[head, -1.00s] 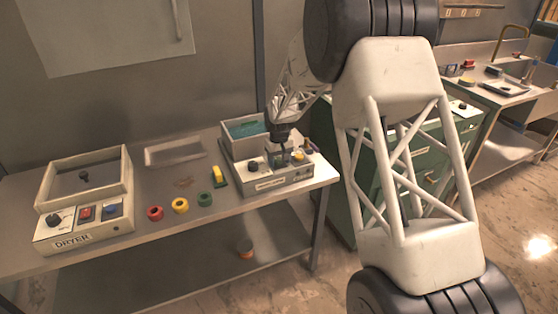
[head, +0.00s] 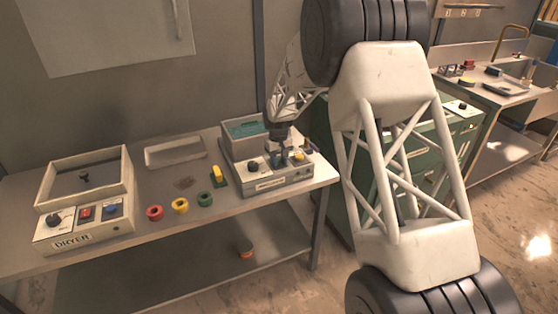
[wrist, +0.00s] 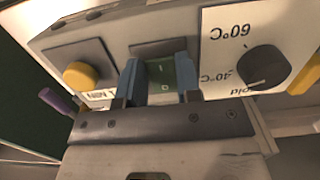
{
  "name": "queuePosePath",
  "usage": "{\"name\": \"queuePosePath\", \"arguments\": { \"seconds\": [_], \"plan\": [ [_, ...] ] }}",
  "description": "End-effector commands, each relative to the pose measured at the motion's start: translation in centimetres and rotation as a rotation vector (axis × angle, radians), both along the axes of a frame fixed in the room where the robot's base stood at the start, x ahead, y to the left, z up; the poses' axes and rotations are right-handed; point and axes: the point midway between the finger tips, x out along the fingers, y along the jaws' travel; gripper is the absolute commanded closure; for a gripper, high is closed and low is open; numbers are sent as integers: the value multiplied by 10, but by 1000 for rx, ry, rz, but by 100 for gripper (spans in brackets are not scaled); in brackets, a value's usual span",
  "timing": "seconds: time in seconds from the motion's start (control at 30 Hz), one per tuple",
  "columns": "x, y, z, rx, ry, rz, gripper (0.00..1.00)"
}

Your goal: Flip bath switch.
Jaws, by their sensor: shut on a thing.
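The bath (head: 272,185) is a grey-white box with a water basin (head: 245,129) behind its control panel, at the right end of the table. Its green bath switch (wrist: 163,84) sits in the panel between a yellow button (wrist: 82,75) and a black temperature knob (wrist: 263,66). My gripper (head: 279,158) points down at the panel. In the wrist view its two blue fingers (wrist: 158,80) stand on either side of the switch, shut on it. The switch's far end shows between them; its lower part is hidden by the gripper body.
A dryer (head: 85,226) stands at the table's left end. Red (head: 155,213), yellow (head: 180,205) and green (head: 205,199) rings lie along the front. A yellow-and-green block (head: 217,176) is just left of the bath. A shallow tray (head: 175,153) lies at the back.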

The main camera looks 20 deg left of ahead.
Motion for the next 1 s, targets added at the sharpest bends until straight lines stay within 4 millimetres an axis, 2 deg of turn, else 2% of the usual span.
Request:
{"name": "queuePosePath", "arguments": {
  "seconds": [0.3,0.73,0.77,0.9,1.0],
  "plan": [
    [3,3,1,-108,107,0,92],
    [3,3,2,-130,129,0,92],
    [3,3,2,-130,129,0,64],
    [3,3,2,-130,129,0,43],
    [3,3,2,-129,128,0,43]
  ]
}}
